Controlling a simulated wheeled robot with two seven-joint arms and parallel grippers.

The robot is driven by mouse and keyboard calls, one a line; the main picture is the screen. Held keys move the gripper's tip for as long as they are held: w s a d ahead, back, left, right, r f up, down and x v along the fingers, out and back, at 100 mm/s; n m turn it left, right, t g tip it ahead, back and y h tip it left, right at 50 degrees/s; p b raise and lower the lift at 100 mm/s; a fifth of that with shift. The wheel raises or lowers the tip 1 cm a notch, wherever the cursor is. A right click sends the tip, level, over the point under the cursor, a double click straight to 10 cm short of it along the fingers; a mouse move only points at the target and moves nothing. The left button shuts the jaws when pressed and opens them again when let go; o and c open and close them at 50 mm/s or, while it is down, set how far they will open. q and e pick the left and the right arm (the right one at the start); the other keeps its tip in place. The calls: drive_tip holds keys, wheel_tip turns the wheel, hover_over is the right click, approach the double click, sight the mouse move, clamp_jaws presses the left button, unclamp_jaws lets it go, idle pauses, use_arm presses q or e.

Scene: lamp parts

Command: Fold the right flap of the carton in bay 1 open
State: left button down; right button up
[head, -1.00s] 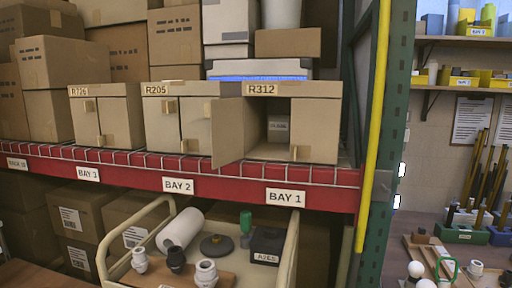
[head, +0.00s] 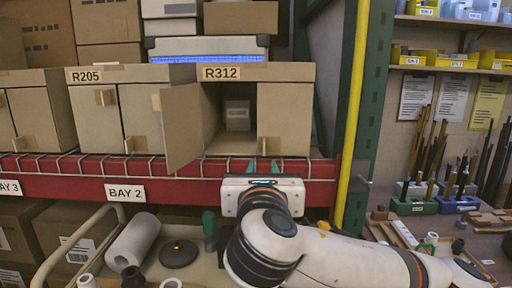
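The carton labelled R312 (head: 285,73) stands on the red shelf beam above the bay 1 position; the bay 1 label is hidden behind my arm. Its left flap (head: 183,128) is swung open toward me. Its right flap (head: 285,119) is closed over the right half of the front, with a small tab (head: 263,143) at its lower left. Inside the open half sits a small labelled box (head: 238,115). My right gripper (head: 263,166) is just below the tab, its two green fingertips apart and nothing seen between them. Contact with the flap cannot be told. My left gripper is not in view.
Carton R205 (head: 148,118) stands to the left, close to the open left flap. A yellow post (head: 352,110) and green upright (head: 372,110) rise at right. Below is a cart with a white roll (head: 132,242) and a black disc (head: 178,253).

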sight(264, 148)
drive_tip(key=w+p, duration=0.1)
drive_tip(key=w, duration=0.4)
drive_tip(key=w+p, duration=0.1)
drive_tip(key=w, duration=0.5)
drive_tip(key=shift+w+d, duration=0.2)
drive_tip(key=shift+w, duration=0.05)
drive_tip(key=shift+c, duration=0.6)
clamp_jaws()
idle(0.3)
